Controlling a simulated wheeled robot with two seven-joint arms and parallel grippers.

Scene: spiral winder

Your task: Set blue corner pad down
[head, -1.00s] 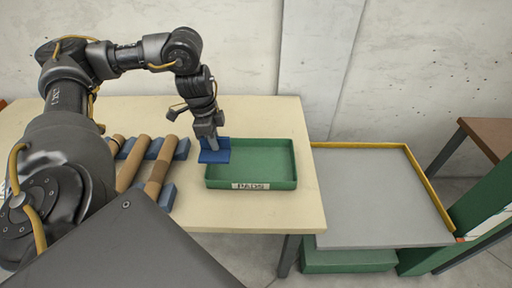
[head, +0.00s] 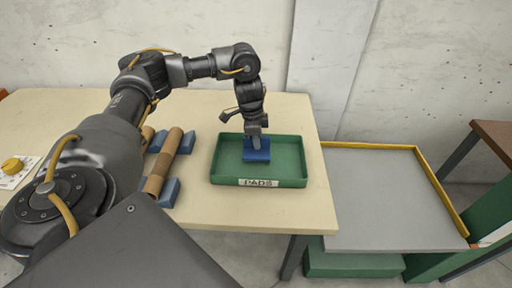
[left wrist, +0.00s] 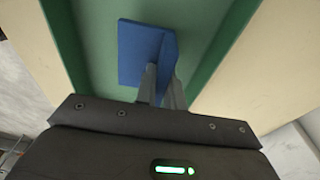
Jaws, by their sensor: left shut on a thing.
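The blue corner pad (head: 257,155) is in the jaws of my left gripper (head: 256,143), inside the outline of the green tray labelled PADS (head: 228,181). In the left wrist view the pad (left wrist: 139,52) shows as an L-shaped blue piece, with the fingers (left wrist: 158,84) shut on its upright flange. The green tray floor (left wrist: 99,75) lies beneath it. I cannot tell whether the pad touches the tray floor. My right gripper is not in view.
Brown tubes (head: 164,163) rest on blue blocks (head: 170,192) left of the tray, partly behind my left arm. A grey platform with a yellow rim (head: 385,195) stands right of the cream table (head: 240,213). Bare table lies in front of the tray.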

